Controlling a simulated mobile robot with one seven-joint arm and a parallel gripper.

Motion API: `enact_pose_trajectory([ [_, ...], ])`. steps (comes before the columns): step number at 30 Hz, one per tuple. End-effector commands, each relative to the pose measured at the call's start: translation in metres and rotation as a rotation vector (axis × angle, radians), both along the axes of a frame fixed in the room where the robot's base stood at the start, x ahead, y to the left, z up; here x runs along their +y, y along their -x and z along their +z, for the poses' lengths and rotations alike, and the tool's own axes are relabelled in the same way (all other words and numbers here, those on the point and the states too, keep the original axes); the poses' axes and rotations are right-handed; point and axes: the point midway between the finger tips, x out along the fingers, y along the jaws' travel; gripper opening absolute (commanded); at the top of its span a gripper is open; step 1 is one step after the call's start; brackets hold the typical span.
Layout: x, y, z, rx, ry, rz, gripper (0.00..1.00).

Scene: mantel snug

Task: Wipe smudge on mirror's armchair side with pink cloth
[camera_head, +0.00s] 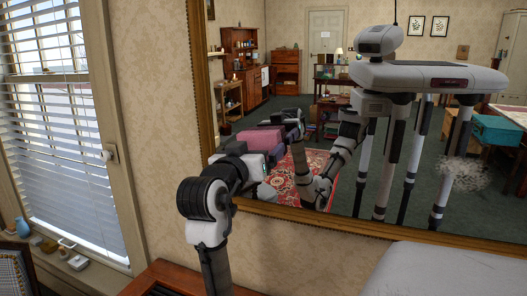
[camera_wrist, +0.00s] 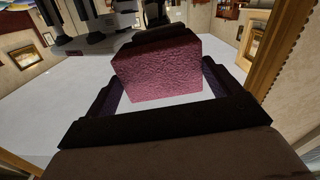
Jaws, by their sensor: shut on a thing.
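The gold-framed mirror (camera_head: 375,233) fills the right of the head view and reflects the room and my own body. A grey speckled smudge (camera_head: 464,173) shows low on its right part. My gripper (camera_head: 250,156) is in front of the mirror's lower left part, well left of that smudge. It is shut on the pink cloth (camera_head: 258,141), a thick block that fills the middle of the wrist view (camera_wrist: 155,75). I cannot tell whether the cloth touches the glass. The glass behind the gripper is hidden. A patterned dark seat back (camera_head: 12,272), possibly the armchair, shows at the lower left.
A window with blinds (camera_head: 50,120) is at the left. Its sill holds a blue vase (camera_head: 22,227) and a white dish (camera_head: 78,263). A dark wooden piece (camera_head: 165,278) is below my arm. A pale surface (camera_head: 430,272) lies below the mirror at the right.

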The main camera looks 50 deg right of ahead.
Motion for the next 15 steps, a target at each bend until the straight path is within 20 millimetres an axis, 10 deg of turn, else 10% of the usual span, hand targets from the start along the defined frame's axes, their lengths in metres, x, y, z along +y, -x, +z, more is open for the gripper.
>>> enact_pose_trajectory([
  [15, 0.021, 0.005, -0.001, -0.001, 0.001, 0.001, 0.64],
])
